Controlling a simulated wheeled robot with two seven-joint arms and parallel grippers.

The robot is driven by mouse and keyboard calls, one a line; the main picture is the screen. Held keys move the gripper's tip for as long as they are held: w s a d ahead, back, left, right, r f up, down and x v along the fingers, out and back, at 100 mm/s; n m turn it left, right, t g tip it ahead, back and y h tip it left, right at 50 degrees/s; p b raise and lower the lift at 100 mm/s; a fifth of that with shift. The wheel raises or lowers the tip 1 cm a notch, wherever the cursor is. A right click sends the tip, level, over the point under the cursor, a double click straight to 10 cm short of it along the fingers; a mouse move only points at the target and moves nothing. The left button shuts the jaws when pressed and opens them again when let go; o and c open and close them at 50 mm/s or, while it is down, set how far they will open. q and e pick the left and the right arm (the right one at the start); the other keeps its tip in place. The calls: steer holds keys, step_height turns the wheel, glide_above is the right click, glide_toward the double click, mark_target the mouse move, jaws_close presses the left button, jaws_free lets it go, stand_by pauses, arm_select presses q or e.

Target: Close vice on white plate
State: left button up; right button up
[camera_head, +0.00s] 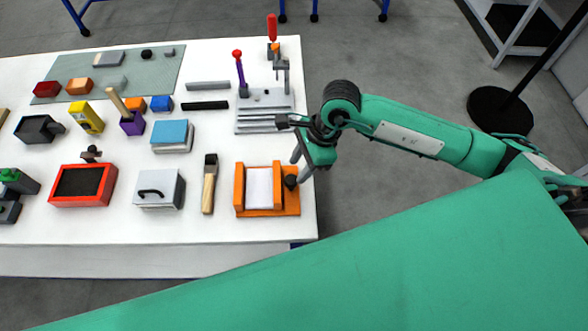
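The orange vice (238,188) sits near the right edge of the white table. The white plate (258,188) lies between its orange jaws; I cannot tell whether both jaws touch it. A black knob (290,182) is on the vice's right side. My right gripper (300,165) is just above and beside this knob, at the table's right edge. Its two grey fingers look apart, with nothing seen between them. Whether a finger touches the knob is unclear. My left gripper is not in view.
A chisel-like tool with a wooden handle (209,188) lies left of the vice. A grey slotted plate (262,112) with a clamp (281,72) stands behind it. Boxes and blocks fill the table's left part. Open floor is to the right.

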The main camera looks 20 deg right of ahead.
mark_target(292, 179)
steer(key=x, duration=0.3)
steer(key=shift+a+f+p, duration=0.15)
steer(key=shift+f+p, duration=0.1)
steer(key=shift+p, duration=0.15)
steer(key=shift+a+f, duration=0.1)
steer(key=shift+f, duration=0.3)
steer(key=shift+c, duration=0.2)
steer(key=c, duration=0.7)
steer(key=shift+o, duration=0.2)
steer(key=shift+s+f+m+t+b, duration=0.15)
steer(key=shift+m+t+b, duration=0.35)
steer(key=shift+m+b, duration=0.7)
steer(key=shift+m+t+h+b, duration=0.4)
steer(key=shift+m+t+b, duration=0.2)
steer(key=shift+m+b, duration=0.95)
